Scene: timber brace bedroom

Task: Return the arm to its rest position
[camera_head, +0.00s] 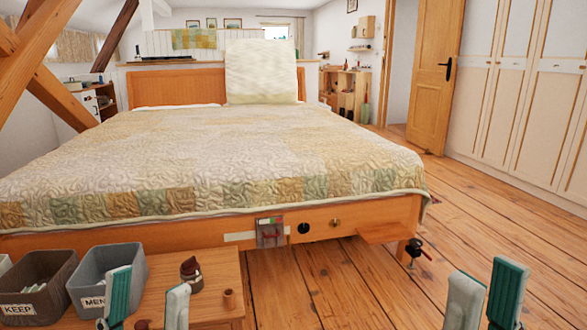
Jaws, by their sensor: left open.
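My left gripper (147,290) is at the bottom left, in front of the low wooden table (215,273). Its two green-and-white fingers stand apart with nothing between them. My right gripper (487,280) is at the bottom right, over the plank floor. Its two fingers point up with a gap between them, and I see nothing held. Both arms behind the fingers are out of view below the frame.
The quilted bed (220,160) lies beyond. Floor (500,210) is open at right, before white wardrobes (520,90).

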